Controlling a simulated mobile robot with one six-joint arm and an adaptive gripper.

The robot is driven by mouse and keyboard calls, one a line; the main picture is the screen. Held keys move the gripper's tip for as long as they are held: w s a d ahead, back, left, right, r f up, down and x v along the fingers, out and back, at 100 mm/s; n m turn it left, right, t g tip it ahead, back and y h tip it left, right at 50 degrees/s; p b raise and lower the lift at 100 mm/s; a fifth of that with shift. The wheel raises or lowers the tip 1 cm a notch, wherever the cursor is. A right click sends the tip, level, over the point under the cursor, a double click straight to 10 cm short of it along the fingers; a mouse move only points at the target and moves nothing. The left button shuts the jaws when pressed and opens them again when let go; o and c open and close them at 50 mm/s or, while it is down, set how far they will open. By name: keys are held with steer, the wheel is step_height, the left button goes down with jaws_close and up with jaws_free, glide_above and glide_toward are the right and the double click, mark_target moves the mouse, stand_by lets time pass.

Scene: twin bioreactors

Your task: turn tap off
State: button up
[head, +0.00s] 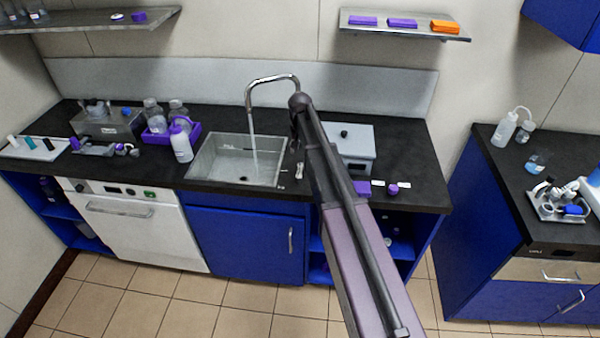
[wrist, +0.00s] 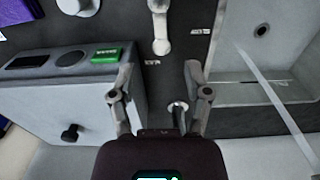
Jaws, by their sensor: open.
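The chrome tap spout (head: 272,79) arches over the sink (head: 205,158), and a water stream (head: 254,155) runs from it. The stream also crosses the wrist view (wrist: 270,97) at right. A small silver tap lever (head: 299,170) stands on the counter right of the sink; it shows upright in the wrist view (wrist: 160,28), just beyond my fingertips. My gripper (wrist: 159,75) is open and empty above the counter, its fingers apart on either side of the line to the lever. A round silver fitting (wrist: 178,107) shows between the fingers. The tap's base is hidden behind my arm in the head view.
Bottles and a purple rack (head: 170,134) stand left of the sink. A shelf (head: 402,32) hangs above.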

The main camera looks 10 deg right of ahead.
mark_target(300, 170)
steer(key=shift+f+b, duration=4.1)
steer(key=shift+f, duration=0.35)
jaws_close()
